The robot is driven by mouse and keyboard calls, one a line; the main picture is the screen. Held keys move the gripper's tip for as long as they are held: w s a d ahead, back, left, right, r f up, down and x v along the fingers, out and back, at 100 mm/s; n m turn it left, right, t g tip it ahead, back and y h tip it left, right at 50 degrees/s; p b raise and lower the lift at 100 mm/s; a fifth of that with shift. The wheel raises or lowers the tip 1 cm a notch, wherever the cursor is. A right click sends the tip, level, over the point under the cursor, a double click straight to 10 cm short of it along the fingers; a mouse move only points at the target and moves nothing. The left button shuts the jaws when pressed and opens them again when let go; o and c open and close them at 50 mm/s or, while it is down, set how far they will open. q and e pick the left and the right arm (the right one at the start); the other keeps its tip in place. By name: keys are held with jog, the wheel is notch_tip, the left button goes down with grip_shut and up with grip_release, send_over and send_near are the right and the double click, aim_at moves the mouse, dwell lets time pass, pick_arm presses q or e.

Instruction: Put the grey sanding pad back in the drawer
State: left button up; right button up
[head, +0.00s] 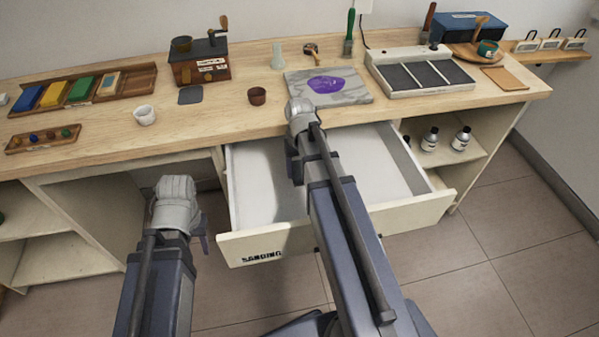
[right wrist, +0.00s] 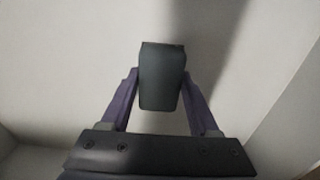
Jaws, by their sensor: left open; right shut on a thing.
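The grey sanding pad (right wrist: 161,65) shows in the right wrist view as a dark grey block. My right gripper (right wrist: 160,88) is shut on it, one purple finger on each side. Pale drawer surfaces lie behind the pad; I cannot tell if it touches them. In the head view my right gripper (head: 293,165) is over the left part of the open drawer (head: 385,212), and my arm hides the pad. The drawer front reads SANDING, and its visible inside is white and bare. My left gripper (head: 202,235) is open, left of the drawer and below the bench top.
The wooden bench top (head: 100,130) lies behind the drawer. Bottles (head: 461,138) stand on the shelf at right.

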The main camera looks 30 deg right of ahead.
aim_at(299, 169)
jog(key=shift+f, duration=0.1)
jog(key=o, duration=1.2)
notch_tip(299, 169, up, 12)
jog(key=p, duration=1.2)
jog(key=shift+r, duration=0.2)
